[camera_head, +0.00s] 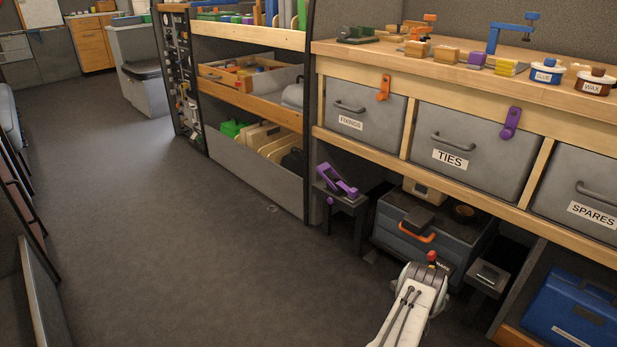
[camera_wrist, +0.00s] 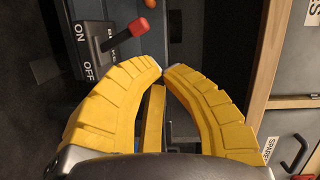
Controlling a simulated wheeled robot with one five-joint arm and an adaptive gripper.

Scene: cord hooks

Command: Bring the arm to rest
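My gripper (camera_wrist: 163,72) shows in the wrist view as two yellow ribbed fingers. Their tips meet, and I see nothing held between them. A lever with a red tip (camera_wrist: 138,26) stands beyond the fingertips, up and to the left in that view, apart from them. A plate marked ON and OFF (camera_wrist: 88,50) is beside the lever; I cannot tell which way the lever is set. In the head view, my pale arm reaches up from the bottom right, and a red tip (camera_head: 431,257) shows just past its end. My fingers are hidden there.
Above is a wooden bench with grey drawers labelled FIXINGS (camera_head: 365,110), TIES (camera_head: 474,152) and SPARES (camera_head: 590,200). Below are a dark box with an orange handle (camera_head: 417,233), a small stand with a purple tool (camera_head: 337,181) and a blue case (camera_head: 580,308). The floor on the left is open.

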